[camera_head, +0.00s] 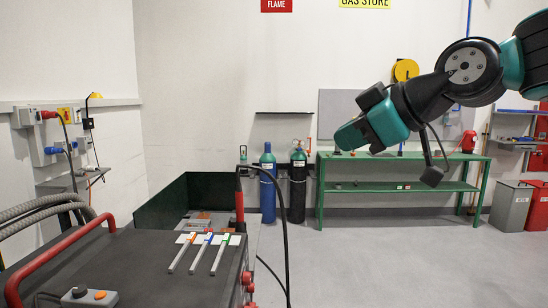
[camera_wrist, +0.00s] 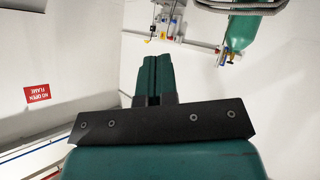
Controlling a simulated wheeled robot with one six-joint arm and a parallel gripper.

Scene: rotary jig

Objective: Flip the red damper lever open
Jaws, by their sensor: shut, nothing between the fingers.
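Three flat silver levers lie side by side on the dark bench top in the head view. The left one (camera_head: 182,254) has a red-orange mark near its far end, and the other two have blue (camera_head: 202,253) and green (camera_head: 221,254) marks. The left one looks like the red damper lever, but the mark is too small to be sure. My gripper (camera_head: 343,137) is up in the air, to the right of and well above the levers, apart from everything. Its teal fingers (camera_wrist: 153,70) are shut and empty in the wrist view. No lever shows in the wrist view.
A red upright post (camera_head: 240,208) with a black hose stands just right of the levers. A red rail (camera_head: 60,262) runs along the bench's left side. Gas cylinders (camera_head: 268,186) and a green table (camera_head: 400,158) stand behind. The floor (camera_head: 400,255) at right is clear.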

